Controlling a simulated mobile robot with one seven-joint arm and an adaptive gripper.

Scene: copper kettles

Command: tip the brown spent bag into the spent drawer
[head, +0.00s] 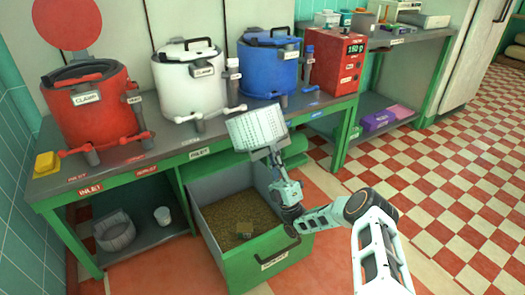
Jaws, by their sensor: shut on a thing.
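My gripper (267,153) is shut on a pale, grid-patterned mesh basket or bag (250,128). It holds it tilted in front of the bench, above the back of the open drawer. The inside of the held thing is hidden, and no brown shows on it. The green-fronted drawer (268,262) is pulled out below, with a label too small to read. It is filled with brown grainy matter (238,212).
A red kettle (95,110), a white kettle (188,80) and a blue kettle (268,68) stand on the bench, with a red display box (335,62) to their right. The checkered floor (455,175) at right is clear.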

